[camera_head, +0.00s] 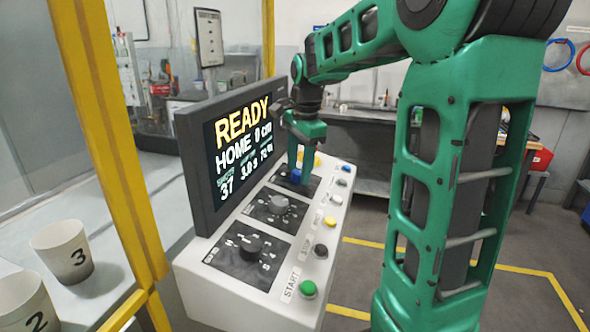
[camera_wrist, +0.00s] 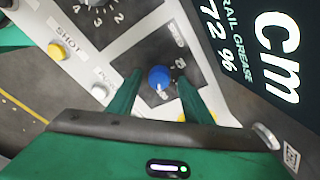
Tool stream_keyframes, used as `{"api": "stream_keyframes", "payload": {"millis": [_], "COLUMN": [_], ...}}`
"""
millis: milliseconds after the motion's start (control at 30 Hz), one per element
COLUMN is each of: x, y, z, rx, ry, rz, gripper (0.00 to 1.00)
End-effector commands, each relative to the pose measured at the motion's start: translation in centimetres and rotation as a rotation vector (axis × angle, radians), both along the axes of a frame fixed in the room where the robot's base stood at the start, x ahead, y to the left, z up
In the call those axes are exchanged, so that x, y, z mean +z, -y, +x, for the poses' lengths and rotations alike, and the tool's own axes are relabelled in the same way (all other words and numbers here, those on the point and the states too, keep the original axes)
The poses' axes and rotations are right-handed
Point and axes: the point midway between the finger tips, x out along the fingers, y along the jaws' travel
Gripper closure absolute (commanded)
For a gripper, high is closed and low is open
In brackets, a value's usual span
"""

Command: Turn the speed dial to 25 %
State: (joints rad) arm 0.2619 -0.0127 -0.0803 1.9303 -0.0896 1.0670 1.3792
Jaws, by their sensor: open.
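My gripper (camera_head: 299,170) is open over the far end of the sloping console panel. In the wrist view its two green fingers stand on either side of a blue knob (camera_wrist: 158,77); I cannot tell whether they touch it. The blue knob sits on a dark plate and has a pale pointer mark. In the head view it is partly hidden by the fingers. A grey dial (camera_head: 278,204) and a black dial (camera_head: 251,244) lie nearer along the panel. The screen (camera_head: 238,145) shows READY, HOME 0 cm, 37, 3.0 s and 72 %.
Several push buttons line the panel's right edge, including a green START button (camera_head: 308,288) and a yellow button (camera_head: 329,222). The screen stands close along the left of the dials. A yellow post (camera_head: 112,130) and numbered cups (camera_head: 62,250) are farther left.

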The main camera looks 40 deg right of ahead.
Motion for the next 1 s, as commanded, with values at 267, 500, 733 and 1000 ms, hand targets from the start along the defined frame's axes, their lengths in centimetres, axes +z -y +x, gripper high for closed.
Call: {"api": "stream_keyframes", "payload": {"millis": [267,500,733,1000], "x": [-0.34,-0.32,-0.28,-0.24], "y": [-0.01,-0.02,-0.04,-0.07], "z": [0.03,0.05,0.07,0.04], "rx": [0.000,0.000,0.011,0.110], "ry": [0.000,0.000,0.002,0.019], "rz": [0.000,0.000,-0.003,-0.024], "gripper": [0.54,0.95,0.95,0.95]}}
